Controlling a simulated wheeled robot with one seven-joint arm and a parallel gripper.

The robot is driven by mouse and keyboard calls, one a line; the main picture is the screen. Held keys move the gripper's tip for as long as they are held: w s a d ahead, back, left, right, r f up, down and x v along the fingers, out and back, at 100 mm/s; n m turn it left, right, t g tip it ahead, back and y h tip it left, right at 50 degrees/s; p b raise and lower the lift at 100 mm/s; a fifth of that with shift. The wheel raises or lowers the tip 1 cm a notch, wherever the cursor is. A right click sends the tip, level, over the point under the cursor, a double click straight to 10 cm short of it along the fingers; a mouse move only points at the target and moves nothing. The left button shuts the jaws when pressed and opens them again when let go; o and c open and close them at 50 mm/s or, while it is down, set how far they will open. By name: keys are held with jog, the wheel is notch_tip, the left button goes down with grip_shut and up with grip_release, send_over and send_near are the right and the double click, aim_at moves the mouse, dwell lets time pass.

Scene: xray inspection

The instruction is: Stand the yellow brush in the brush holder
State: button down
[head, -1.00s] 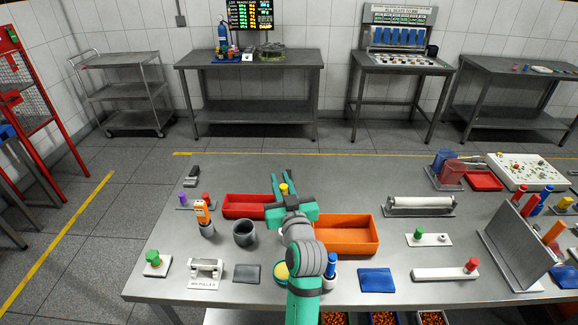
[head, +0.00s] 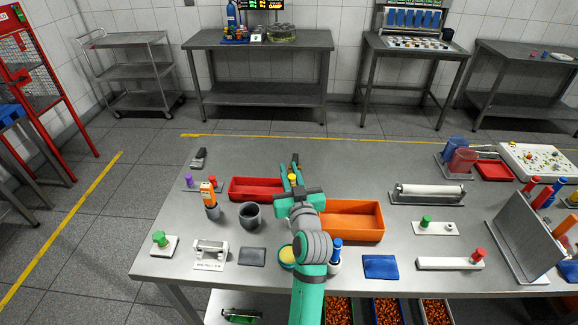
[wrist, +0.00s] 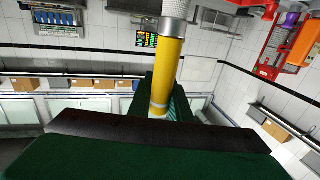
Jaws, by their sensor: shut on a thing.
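My gripper (head: 291,172) is shut on the yellow brush (wrist: 168,65) and holds it up over the bench, around the right end of the red tray. In the wrist view the brush's yellow handle runs between the dark green fingers, with a pale ribbed part at the top of the picture. In the head view only a small yellow bit of the brush (head: 292,179) shows between the fingers. An open dark grey cup (head: 250,215), which looks like the brush holder, stands upright to the left of my arm. Its inside looks empty.
A red tray (head: 233,189) and an orange tray (head: 380,225) lie either side of my gripper. An orange tool (head: 208,194) stands left of the cup. A dark pad (head: 252,257) lies in front of the cup. The bench's back strip is mostly clear.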

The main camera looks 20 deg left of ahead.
notch_tip(320, 180, down, 2)
jog(key=shift+d+f, duration=0.1)
jog(key=shift+f, duration=0.2)
jog(key=shift+s, duration=0.1)
dwell(0.3)
dwell(0.7)
jog(key=shift+f, duration=2.55)
dwell(0.7)
jog(key=c, duration=1.6)
grip_release()
